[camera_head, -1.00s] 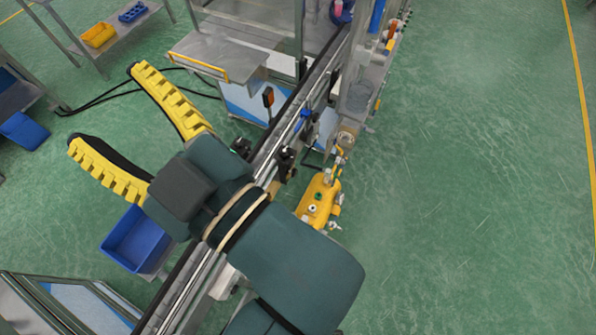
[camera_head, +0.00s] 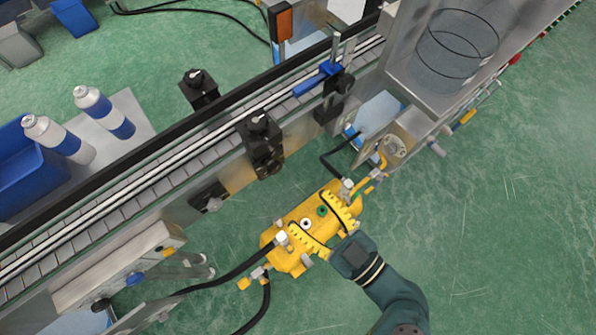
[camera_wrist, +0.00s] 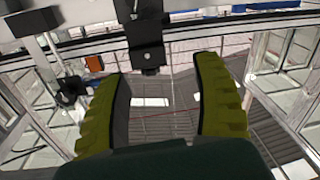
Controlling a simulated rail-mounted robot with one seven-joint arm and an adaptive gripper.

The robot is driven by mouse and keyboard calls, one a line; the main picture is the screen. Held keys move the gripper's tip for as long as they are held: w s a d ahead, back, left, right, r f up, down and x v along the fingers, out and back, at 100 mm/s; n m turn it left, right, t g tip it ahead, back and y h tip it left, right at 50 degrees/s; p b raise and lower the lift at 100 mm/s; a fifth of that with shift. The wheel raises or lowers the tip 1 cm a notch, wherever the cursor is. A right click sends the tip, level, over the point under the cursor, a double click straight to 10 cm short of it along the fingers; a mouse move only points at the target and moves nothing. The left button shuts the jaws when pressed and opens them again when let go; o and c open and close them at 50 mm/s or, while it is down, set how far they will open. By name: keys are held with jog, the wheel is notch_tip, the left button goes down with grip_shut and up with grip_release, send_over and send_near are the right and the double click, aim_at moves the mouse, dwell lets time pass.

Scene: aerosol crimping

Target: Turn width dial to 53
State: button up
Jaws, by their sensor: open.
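Black adjuster blocks with knobs sit along the conveyor. One is on its near side (camera_head: 262,145), one on its far side (camera_head: 198,88). Which one is the width dial, and its reading, I cannot tell. My gripper (camera_head: 306,211) has yellow ribbed fingers, open and empty, seen above a yellow tank at the conveyor's near side. In the wrist view my gripper (camera_wrist: 163,68) is spread wide. A black block (camera_wrist: 147,38) with a short lower stub shows ahead, between the fingertips in the picture and apart from them.
The conveyor (camera_head: 120,200) runs diagonally. The yellow tank (camera_head: 291,262) with fittings and black hoses stands on its near side. A clear cylinder (camera_head: 457,45) is at the upper right. Two cans (camera_head: 105,112) and a blue bin (camera_head: 30,165) are on the left. Green floor is free at lower right.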

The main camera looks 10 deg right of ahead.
aim_at(276, 170)
notch_tip(276, 170, down, 6)
jog(key=s+d+m+h+b, duration=0.2)
jog(key=b, duration=0.1)
jog(key=shift+t, duration=0.4)
jog(key=x, duration=1.6)
jog(key=shift+w+a, duration=0.15)
jog(key=shift+w, duration=0.2)
jog(key=c, duration=1.2)
